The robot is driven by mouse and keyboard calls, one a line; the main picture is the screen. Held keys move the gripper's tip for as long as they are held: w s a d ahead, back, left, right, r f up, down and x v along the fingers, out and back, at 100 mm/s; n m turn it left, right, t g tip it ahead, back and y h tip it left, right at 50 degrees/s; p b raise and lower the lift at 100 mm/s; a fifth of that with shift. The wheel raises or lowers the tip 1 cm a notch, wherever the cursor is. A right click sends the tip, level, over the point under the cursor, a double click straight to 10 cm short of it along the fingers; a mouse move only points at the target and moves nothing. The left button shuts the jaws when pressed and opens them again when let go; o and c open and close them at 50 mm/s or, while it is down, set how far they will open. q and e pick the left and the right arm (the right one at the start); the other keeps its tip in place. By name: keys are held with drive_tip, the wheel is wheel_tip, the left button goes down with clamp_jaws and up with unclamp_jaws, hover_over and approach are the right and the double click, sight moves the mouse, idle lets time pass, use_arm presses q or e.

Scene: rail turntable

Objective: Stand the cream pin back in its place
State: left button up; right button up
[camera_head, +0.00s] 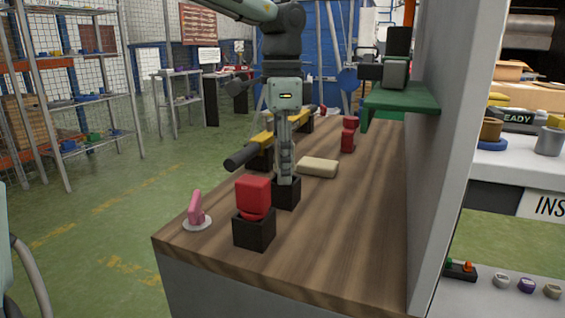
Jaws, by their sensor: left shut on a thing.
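The cream pin (317,167) lies on its side at the wooden table, a pale rounded block. My left gripper (286,176) points straight down at the pin's left end and is shut on it. The grip itself is hidden from this side, and I cannot tell whether the pin is clear of the tabletop. A black block (287,195) stands at the fingertips, with its top partly covered by them. My right gripper is not in view.
A red piece (254,192) stands in a black holder (254,231) at the front. A pink piece (195,207) stands on a white disc. A yellow bar (262,138) lies behind the gripper. A green shelf (401,97) and grey wall (450,150) bound the right. The front-right wood (340,240) is bare.

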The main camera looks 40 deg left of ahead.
use_arm(q)
drive_tip(key=shift+f, duration=0.2)
drive_tip(key=o, duration=1.4)
wheel_tip(320, 180, up, 12)
